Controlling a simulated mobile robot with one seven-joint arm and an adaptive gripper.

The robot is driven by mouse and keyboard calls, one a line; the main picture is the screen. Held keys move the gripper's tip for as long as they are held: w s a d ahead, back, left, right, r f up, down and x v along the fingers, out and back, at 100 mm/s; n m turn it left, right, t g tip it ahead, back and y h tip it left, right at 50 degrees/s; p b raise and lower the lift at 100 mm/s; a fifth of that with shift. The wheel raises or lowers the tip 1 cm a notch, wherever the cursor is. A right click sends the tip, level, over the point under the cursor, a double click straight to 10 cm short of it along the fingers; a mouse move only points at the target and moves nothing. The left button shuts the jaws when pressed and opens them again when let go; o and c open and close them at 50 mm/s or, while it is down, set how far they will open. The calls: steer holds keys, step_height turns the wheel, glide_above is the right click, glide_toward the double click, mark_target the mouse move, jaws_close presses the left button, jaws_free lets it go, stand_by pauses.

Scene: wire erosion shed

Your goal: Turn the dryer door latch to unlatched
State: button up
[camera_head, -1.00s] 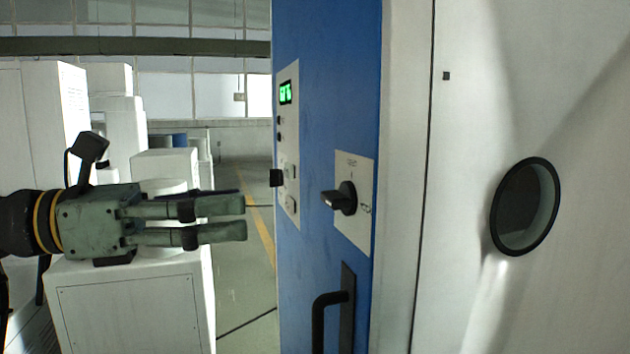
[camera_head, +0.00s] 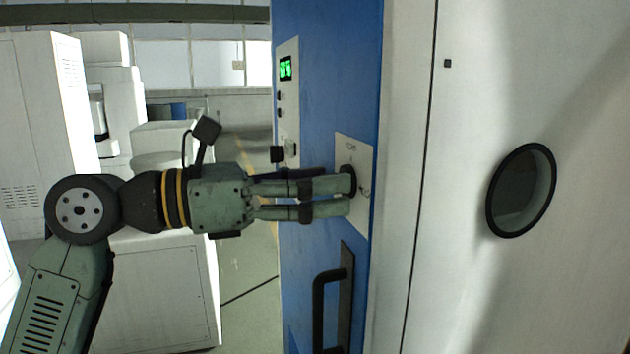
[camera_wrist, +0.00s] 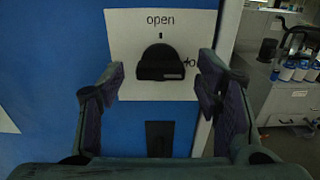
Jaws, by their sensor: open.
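The dryer door latch is a black rotary knob (camera_wrist: 160,64) on a white label plate (camera_wrist: 125,30) on the dryer's blue front. In the wrist view the knob's handle lies sideways, below the word "open" and a small mark. More text at the right is partly hidden by a finger. My gripper (camera_wrist: 160,85) is open, with one finger on each side of the knob and a visible gap to it. In the head view my gripper (camera_head: 352,197) reaches the plate (camera_head: 350,150) and hides most of the knob (camera_head: 350,174).
A black door handle (camera_head: 320,310) stands out below the latch. A control panel (camera_head: 288,100) with a green display is at the upper left of the blue front. The white door with a round window (camera_head: 521,190) is to the right. White cabinets stand behind my arm.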

steer(key=c, duration=1.2)
steer(key=shift+o, duration=0.2)
steer(key=shift+n, duration=0.3)
steer(key=n+b, duration=0.4)
steer(key=n, duration=1.3)
steer(key=shift+n, duration=0.3)
